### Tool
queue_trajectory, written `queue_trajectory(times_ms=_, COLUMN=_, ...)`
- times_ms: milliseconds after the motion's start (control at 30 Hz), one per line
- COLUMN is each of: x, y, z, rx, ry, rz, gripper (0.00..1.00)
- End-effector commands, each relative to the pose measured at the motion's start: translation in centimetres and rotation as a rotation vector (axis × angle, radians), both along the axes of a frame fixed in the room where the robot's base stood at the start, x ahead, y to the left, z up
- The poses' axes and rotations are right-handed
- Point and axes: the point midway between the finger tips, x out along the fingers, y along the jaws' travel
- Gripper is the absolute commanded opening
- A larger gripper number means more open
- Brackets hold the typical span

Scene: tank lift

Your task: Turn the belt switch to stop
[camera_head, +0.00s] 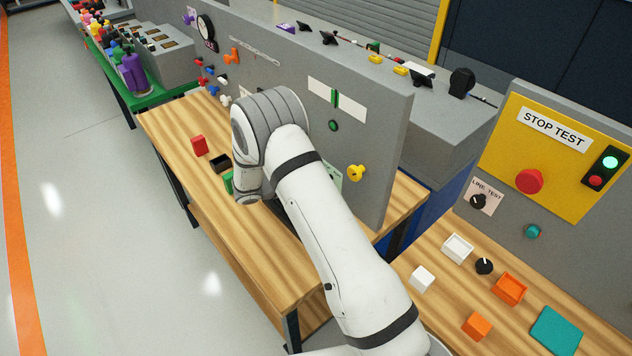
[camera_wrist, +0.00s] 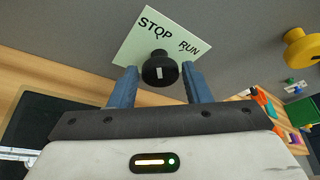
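The belt switch (camera_wrist: 160,70) is a black round knob with a white mark, on a pale green plate (camera_wrist: 131,46) lettered STOP at left and RUN at right in the wrist view. Its white mark looks nearly upright in the picture, between the two words; the exact setting is hard to tell. My gripper (camera_wrist: 159,72) is open, with one blue-grey finger on each side of the knob. The fingers look slightly apart from it; contact cannot be made out. In the head view my arm hides the gripper and the knob, and only part of the plate (camera_head: 335,174) shows.
A yellow knob (camera_wrist: 303,48) sits on the panel at right; it also shows in the head view (camera_head: 356,173). A red block (camera_head: 199,146) and a black box (camera_head: 220,163) are on the wooden bench (camera_head: 250,262). A STOP TEST panel (camera_head: 545,160) stands at right.

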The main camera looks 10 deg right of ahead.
Motion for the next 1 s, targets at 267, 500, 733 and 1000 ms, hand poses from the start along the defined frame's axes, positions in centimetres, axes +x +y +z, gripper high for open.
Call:
queue_trajectory(times_ms=267, x=-0.1, y=0.0, z=-0.1, rx=0.001, ry=0.002, rz=-0.001, gripper=0.59)
queue_trajectory(times_ms=500, x=-0.2, y=0.7, z=0.0, rx=0.002, ry=0.001, rz=0.001, gripper=0.59)
queue_trajectory(times_ms=733, x=-1.2, y=4.3, z=1.0, rx=0.003, ry=-0.001, rz=0.003, gripper=0.59)
queue_trajectory(times_ms=1000, x=-2.0, y=7.0, z=2.0, rx=0.002, ry=0.002, rz=0.0, gripper=0.59)
